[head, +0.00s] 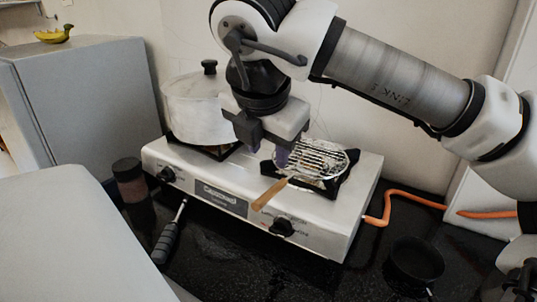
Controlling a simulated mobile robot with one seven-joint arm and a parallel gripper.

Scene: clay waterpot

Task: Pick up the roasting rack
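The roasting rack (328,158) is a round wire grill with a wooden handle (269,194). It lies on the right burner of the silver gas stove (215,196), and its handle points toward the front left, over the stove's front edge. My gripper (268,153) points down just left of the rack's wire part and behind the handle. Its two fingers look apart with nothing visible between them. The gripper covers part of the rack's left side, and I cannot tell whether a fingertip touches the wire.
A lidded metal pot (192,106) stands on the left burner, close to my gripper. A dark jar (129,180) and a black-handled tool (168,241) are at the front left. A small black pan (414,262) sits at right, near an orange hose (403,197).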

